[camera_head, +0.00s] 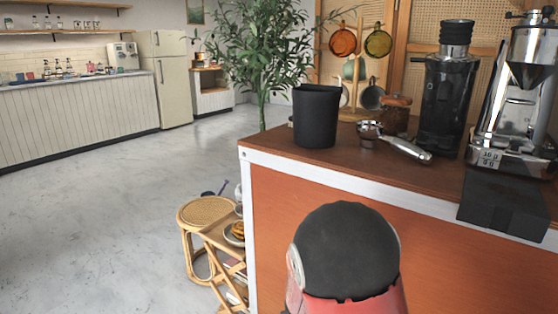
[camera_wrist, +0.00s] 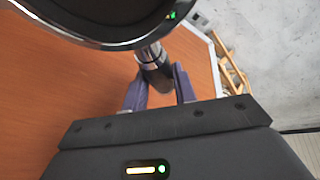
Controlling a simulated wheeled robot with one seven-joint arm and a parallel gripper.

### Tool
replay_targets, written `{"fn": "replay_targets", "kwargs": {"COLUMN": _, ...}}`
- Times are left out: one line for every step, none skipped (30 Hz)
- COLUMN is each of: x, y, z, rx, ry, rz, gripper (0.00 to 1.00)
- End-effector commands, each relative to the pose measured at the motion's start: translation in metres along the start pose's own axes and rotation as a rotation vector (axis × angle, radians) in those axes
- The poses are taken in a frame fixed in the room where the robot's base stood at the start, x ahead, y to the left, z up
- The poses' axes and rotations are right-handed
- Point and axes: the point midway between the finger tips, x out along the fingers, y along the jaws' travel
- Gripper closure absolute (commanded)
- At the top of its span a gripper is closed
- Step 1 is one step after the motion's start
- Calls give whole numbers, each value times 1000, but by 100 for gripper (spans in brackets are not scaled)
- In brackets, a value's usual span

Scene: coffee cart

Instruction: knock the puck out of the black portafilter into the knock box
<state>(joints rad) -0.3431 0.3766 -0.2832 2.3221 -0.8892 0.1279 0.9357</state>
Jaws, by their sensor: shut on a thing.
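In the wrist view my gripper (camera_wrist: 160,88) is shut on the black handle of the black portafilter (camera_wrist: 152,72). A metal collar joins the handle to the wide round head, which has a shiny rim and is cut off by the top edge. The inside of the head looks dark; I cannot tell the puck apart from it. In the head view neither my gripper nor this portafilter shows. A black, open-topped cylindrical bin (camera_head: 317,118), which looks like the knock box, stands upright at the counter's left end.
A second portafilter (camera_head: 405,148) with a silver handle lies on the wooden counter (camera_head: 345,160), right of the bin. A black grinder (camera_head: 445,95), a chrome machine (camera_head: 520,90) and a dark box (camera_head: 503,205) stand further right. A rattan stool (camera_head: 207,210) is at left below the counter.

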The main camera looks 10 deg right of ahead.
Motion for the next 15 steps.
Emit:
{"fn": "replay_targets", "kwargs": {"x": 10, "y": -5, "z": 6, "rx": 1, "ry": -8, "rz": 3, "gripper": 100}}
{"fn": "replay_targets", "kwargs": {"x": 13, "y": -6, "z": 7, "rx": 9, "ry": -8, "rz": 3, "gripper": 100}}
{"fn": "replay_targets", "kwargs": {"x": 18, "y": -8, "z": 11, "rx": 16, "ry": -11, "rz": 6, "gripper": 100}}
{"fn": "replay_targets", "kwargs": {"x": 22, "y": -9, "z": 13, "rx": 21, "ry": -12, "rz": 8, "gripper": 100}}
{"fn": "replay_targets", "kwargs": {"x": 25, "y": -9, "z": 14, "rx": 26, "ry": -13, "rz": 11, "gripper": 100}}
{"fn": "replay_targets", "kwargs": {"x": 28, "y": -10, "z": 16, "rx": 31, "ry": -14, "rz": 14, "gripper": 100}}
{"fn": "replay_targets", "kwargs": {"x": 31, "y": -10, "z": 17, "rx": 35, "ry": -15, "rz": 17, "gripper": 100}}
{"fn": "replay_targets", "kwargs": {"x": 33, "y": -11, "z": 18, "rx": 39, "ry": -13, "rz": 19, "gripper": 100}}
{"fn": "replay_targets", "kwargs": {"x": 36, "y": -11, "z": 19, "rx": 42, "ry": -12, "rz": 24, "gripper": 100}}
{"fn": "replay_targets", "kwargs": {"x": 38, "y": -12, "z": 19, "rx": 46, "ry": -9, "rz": 27, "gripper": 100}}
{"fn": "replay_targets", "kwargs": {"x": 39, "y": -11, "z": 20, "rx": 48, "ry": -6, "rz": 31, "gripper": 100}}
{"fn": "replay_targets", "kwargs": {"x": 41, "y": -12, "z": 19, "rx": 53, "ry": 2, "rz": 35, "gripper": 100}}
{"fn": "replay_targets", "kwargs": {"x": 42, "y": -11, "z": 18, "rx": 57, "ry": 6, "rz": 36, "gripper": 100}}
{"fn": "replay_targets", "kwargs": {"x": 42, "y": -11, "z": 17, "rx": 60, "ry": 10, "rz": 37, "gripper": 100}}
{"fn": "replay_targets", "kwargs": {"x": 42, "y": -10, "z": 16, "rx": 62, "ry": 14, "rz": 37, "gripper": 100}}
